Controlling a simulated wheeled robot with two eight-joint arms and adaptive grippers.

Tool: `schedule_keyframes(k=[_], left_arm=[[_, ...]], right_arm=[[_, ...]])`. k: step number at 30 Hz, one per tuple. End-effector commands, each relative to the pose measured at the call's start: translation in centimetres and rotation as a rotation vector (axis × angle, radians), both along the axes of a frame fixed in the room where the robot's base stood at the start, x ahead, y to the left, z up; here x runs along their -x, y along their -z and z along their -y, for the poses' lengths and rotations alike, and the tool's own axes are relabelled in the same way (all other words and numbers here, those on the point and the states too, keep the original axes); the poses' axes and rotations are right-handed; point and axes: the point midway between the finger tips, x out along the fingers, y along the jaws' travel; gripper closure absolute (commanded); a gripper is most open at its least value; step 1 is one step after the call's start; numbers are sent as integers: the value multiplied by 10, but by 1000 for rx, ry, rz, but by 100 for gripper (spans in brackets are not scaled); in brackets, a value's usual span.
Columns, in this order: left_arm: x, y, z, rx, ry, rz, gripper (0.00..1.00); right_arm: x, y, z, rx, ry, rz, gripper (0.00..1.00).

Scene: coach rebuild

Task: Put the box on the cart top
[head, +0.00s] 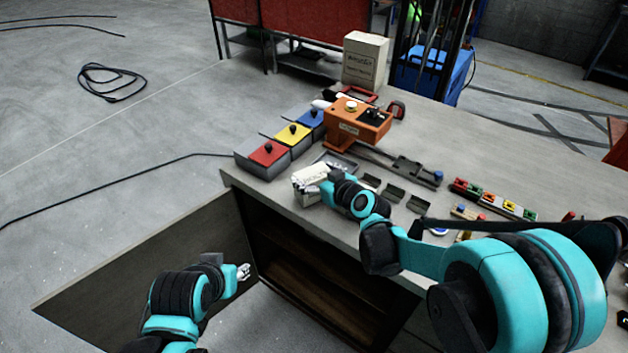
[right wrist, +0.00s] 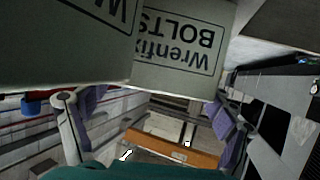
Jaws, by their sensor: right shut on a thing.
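A small pale box (head: 308,176) with dark print is at the near left edge of the grey worktop (head: 290,205). My right gripper (head: 322,186) is shut on this box. I cannot tell whether the box's underside touches the worktop. In the right wrist view the box (right wrist: 178,45) fills the upper part, with "Wrenfix BOLTS" upside down. My left gripper (head: 243,272) is low beside the cabinet's open front, away from the box; its jaw opening is too small to tell. I cannot tell for certain which surface is the cart top.
An orange device (head: 345,135) stands behind the box. A larger pale carton (head: 365,60) stands at the far end. Small trays and coloured parts (head: 495,198) lie to the right. Open floor lies left.

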Motion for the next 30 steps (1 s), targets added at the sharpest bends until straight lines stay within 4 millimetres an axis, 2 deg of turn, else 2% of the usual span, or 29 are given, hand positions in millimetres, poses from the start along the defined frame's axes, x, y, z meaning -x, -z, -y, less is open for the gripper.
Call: schedule_keyframes(k=[2, 12, 13, 15, 27, 30], left_arm=[[0, 5, 0, 0, 0, 0, 60], [0, 7, 0, 0, 0, 0, 60], [0, 7, 0, 0, 0, 0, 60], [0, 6, 0, 0, 0, 0, 60], [0, 2, 0, 0, 0, 0, 60], [0, -1, 0, 0, 0, 0, 60]], right_arm=[[0, 9, 0, -1, 1, 1, 67], [0, 11, 0, -1, 1, 1, 67], [0, 12, 0, 0, 0, 0, 12], [0, 11, 0, 0, 0, 0, 0], [0, 7, 0, 0, 0, 0, 0], [9, 1, 6, 1, 2, 0, 0]])
